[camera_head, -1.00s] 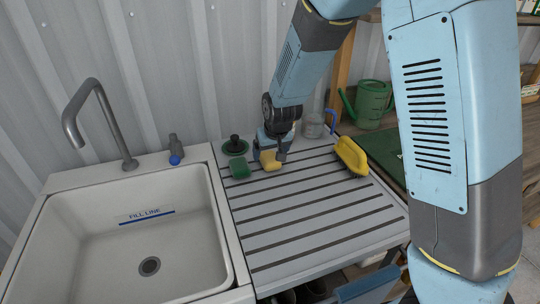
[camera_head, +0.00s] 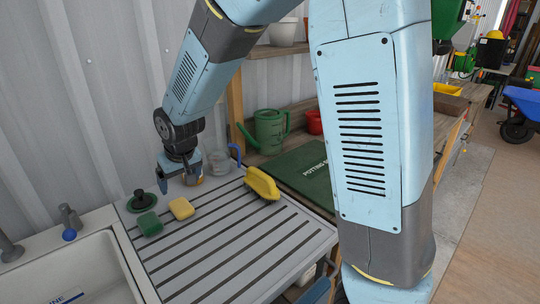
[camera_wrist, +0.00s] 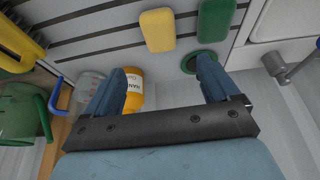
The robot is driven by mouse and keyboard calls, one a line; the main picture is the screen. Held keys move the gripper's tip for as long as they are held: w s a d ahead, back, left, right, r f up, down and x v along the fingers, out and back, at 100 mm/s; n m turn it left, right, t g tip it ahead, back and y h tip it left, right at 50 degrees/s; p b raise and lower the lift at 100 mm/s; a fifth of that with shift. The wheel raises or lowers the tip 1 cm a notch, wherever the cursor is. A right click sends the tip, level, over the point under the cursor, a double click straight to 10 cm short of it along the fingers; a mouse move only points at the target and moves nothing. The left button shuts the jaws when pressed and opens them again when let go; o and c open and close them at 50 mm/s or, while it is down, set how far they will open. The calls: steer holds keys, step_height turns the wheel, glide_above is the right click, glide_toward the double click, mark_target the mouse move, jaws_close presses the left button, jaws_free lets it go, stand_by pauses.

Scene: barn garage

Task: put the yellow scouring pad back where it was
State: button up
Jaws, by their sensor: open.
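The yellow scouring pad (camera_head: 181,208) lies flat on the slatted drainboard (camera_head: 240,238), just right of a green scouring pad (camera_head: 149,223), with a small gap between them. In the wrist view the yellow pad (camera_wrist: 157,30) and green pad (camera_wrist: 215,18) lie beyond the fingertips, clear of them. My gripper (camera_head: 182,180) is behind the yellow pad, near the back of the drainboard. In the wrist view my gripper (camera_wrist: 160,72) has its fingers wide apart, with nothing held between them.
An orange labelled bottle (camera_wrist: 134,92) stands close to one finger. A green plug with a dark knob (camera_head: 141,201) sits behind the green pad. A yellow brush (camera_head: 262,184) lies to the right, near a clear cup (camera_head: 218,162). The front drainboard is free.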

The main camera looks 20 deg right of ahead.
steer(key=s+d+r+m, duration=0.1)
steer(key=s+d+r, duration=0.4)
steer(key=d, duration=0.4)
steer(key=s+d+r+m, duration=0.2)
steer(key=d+r, duration=0.5)
steer(key=d, duration=0.3)
steer(key=s+d+r+m+h, duration=0.1)
steer(key=s+d+r, duration=0.1)
steer(key=s+d, duration=0.3)
steer(key=s+d+r+m+t+h, duration=0.1)
steer(key=s+d+r, duration=0.1)
steer(key=s+d, duration=0.3)
steer(key=s, duration=0.4)
steer(key=shift+s+r+t, duration=0.15)
steer(key=shift+s+t, duration=0.1)
steer(key=shift+t, duration=0.05)
steer(key=shift+d, duration=0.1)
